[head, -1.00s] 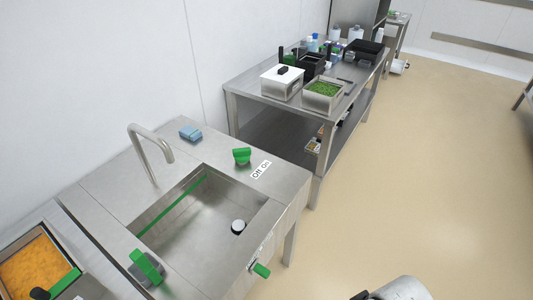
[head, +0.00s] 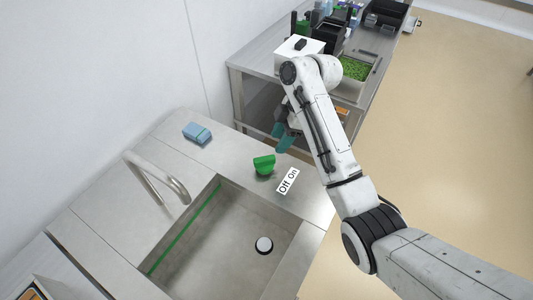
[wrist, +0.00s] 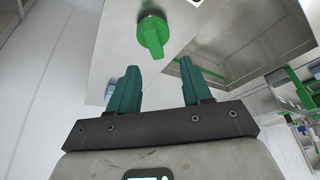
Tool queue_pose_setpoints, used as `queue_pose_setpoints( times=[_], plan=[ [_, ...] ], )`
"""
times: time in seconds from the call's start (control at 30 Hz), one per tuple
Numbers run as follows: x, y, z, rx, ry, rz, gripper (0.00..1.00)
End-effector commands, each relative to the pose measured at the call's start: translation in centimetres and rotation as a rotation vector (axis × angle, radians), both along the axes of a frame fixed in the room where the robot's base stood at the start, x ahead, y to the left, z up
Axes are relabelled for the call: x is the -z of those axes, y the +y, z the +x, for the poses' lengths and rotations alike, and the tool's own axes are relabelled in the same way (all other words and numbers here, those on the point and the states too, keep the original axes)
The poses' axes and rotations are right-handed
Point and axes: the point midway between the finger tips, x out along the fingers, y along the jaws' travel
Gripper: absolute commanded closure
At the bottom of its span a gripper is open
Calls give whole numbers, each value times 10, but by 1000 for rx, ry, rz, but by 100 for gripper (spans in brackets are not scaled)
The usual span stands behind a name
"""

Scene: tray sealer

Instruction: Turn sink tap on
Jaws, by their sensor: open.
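The sink tap is a bent grey spout (head: 158,180) at the wall side of the steel sink basin (head: 225,250). A green knob (head: 264,164) stands on the sink top beside the "Off On" label (head: 288,181). My gripper (head: 284,138) is above and just behind the knob in the head view, apart from it. In the wrist view the knob (wrist: 152,36) is beyond my open, empty gripper (wrist: 157,75), a little above and between the teal fingertips. No water shows at the spout.
A blue sponge (head: 197,133) lies on the sink top left of the knob. A steel table (head: 255,62) behind carries a white-lidded box (head: 298,58), a tray of green bits (head: 354,68) and dark bins. Floor is free at right.

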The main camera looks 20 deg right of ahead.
Motion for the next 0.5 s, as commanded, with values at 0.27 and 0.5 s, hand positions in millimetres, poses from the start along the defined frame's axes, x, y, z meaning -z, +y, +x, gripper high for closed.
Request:
queue_pose_setpoints(
  times=[0.27,0.5],
  plan=[
    [-7,-3,12,-77,-13,1,51],
    [29,12,14,-77,-11,2,51]
  ],
)
